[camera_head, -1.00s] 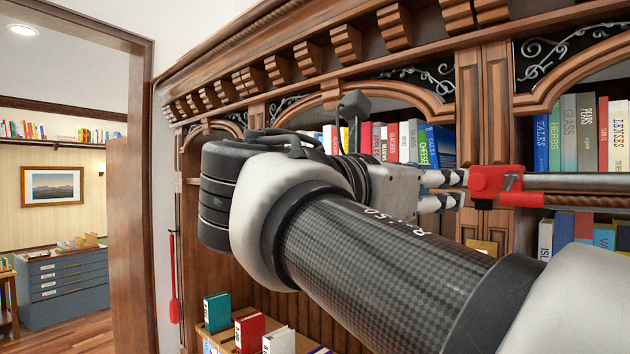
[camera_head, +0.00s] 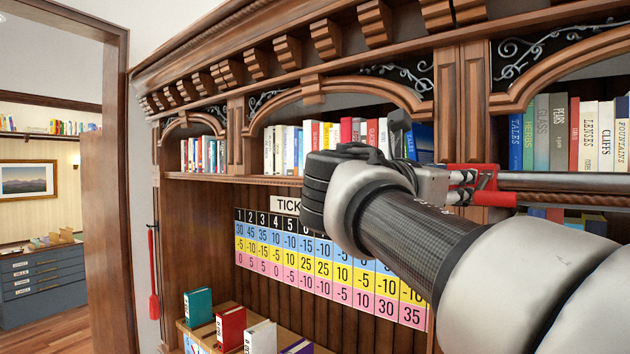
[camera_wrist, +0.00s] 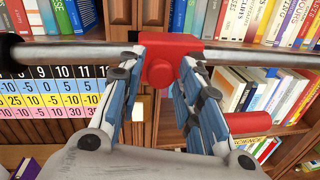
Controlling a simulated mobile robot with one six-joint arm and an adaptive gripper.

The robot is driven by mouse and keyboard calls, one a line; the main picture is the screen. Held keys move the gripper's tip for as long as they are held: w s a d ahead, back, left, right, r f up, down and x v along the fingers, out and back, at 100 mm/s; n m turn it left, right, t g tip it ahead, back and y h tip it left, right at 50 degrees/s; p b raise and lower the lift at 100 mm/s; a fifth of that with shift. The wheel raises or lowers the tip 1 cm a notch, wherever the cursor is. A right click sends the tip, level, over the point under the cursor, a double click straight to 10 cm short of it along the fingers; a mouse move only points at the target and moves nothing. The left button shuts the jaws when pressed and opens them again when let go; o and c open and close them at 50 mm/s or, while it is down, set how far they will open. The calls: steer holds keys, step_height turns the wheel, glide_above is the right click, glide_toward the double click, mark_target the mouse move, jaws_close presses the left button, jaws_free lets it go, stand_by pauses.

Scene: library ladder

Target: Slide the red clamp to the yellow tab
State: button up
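The red clamp (camera_head: 487,185) sits on a grey metal rail (camera_head: 560,181) in front of the bookcase. In the wrist view the clamp (camera_wrist: 160,70) is at upper centre, with a red cylindrical part (camera_wrist: 249,122) at its lower right. My gripper (camera_wrist: 163,62) has one finger on each side of the clamp's front part. It also shows in the head view (camera_head: 468,186), at the clamp. The fingers stand apart, but whether they press on the clamp is not clear. I see no yellow tab for certain in either current view.
A bookcase (camera_head: 461,110) with carved arches and full book shelves stands behind the rail. A coloured number chart (camera_head: 290,255) hangs on its back panel. Several books (camera_head: 230,326) stand on a box below. A doorway with a grey cabinet (camera_head: 40,285) is at left.

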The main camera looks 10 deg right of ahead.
jaws_close()
stand_by(0.5)
